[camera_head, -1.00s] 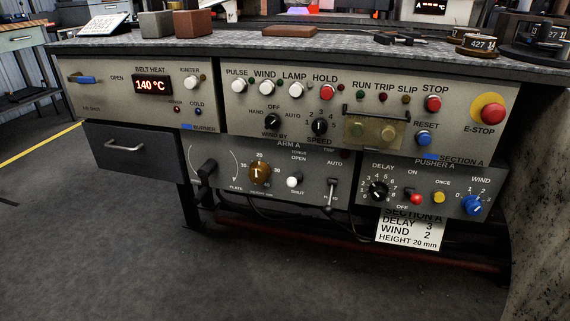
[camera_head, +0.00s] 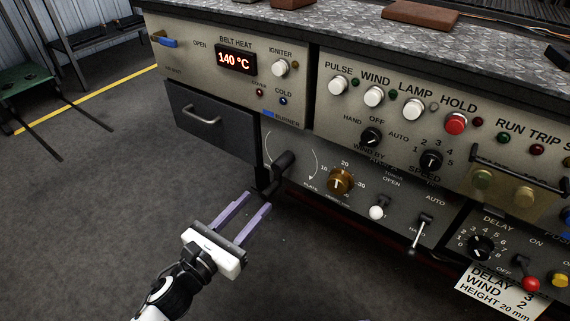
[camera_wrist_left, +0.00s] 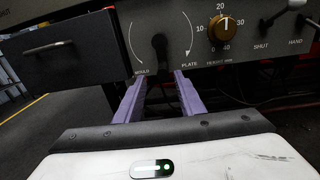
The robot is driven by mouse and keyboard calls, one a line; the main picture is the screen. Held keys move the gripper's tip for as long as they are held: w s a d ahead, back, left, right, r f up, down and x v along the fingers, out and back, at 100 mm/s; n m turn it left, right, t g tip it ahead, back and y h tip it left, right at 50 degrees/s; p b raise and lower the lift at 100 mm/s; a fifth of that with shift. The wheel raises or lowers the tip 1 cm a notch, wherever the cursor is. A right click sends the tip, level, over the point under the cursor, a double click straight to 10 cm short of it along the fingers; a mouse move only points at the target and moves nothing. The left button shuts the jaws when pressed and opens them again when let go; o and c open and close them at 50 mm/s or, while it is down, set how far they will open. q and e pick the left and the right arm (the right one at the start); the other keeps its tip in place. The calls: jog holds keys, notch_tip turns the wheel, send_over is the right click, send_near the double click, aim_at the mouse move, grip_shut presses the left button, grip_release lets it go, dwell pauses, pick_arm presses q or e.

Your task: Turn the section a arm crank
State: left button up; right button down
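The section A arm crank (camera_head: 281,167) is a black lever with a thick dark grip on the ARM A panel, between curved MOULD and PLATE arrows. It also shows in the left wrist view (camera_wrist_left: 161,50), straight ahead beyond the fingers. My left gripper (camera_head: 252,208) has two purple fingers spread apart with nothing between them. It is below and in front of the crank, pointing at it, and appears apart from it. In the left wrist view its fingers (camera_wrist_left: 160,92) flank the line to the crank. My right gripper is in neither view.
A brass height knob (camera_head: 341,181) and a white-tipped tongs switch (camera_head: 377,212) sit right of the crank. A drawer with a handle (camera_head: 203,116) is to its left. A card (camera_head: 497,292) hangs at lower right. The floor before the panel is clear.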

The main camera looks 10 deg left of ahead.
aim_at(277, 184)
pick_arm(q)
jog(key=w+d, duration=0.1)
jog(key=w, duration=0.2)
jog(key=w+d+m+b, duration=0.1)
jog(key=w, duration=0.2)
jog(key=w+d+m+h, duration=0.1)
jog(key=w, duration=0.2)
jog(key=shift+w+d+f, duration=0.15)
jog(key=shift+w+d, duration=0.05)
jog(key=shift+d, duration=0.2)
jog(key=shift+w+d+b, duration=0.15)
jog(key=shift+w+b, duration=0.15)
jog(key=shift+w, duration=0.1)
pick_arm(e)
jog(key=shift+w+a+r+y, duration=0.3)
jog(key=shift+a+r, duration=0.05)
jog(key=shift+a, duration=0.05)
pick_arm(q)
grip_shut()
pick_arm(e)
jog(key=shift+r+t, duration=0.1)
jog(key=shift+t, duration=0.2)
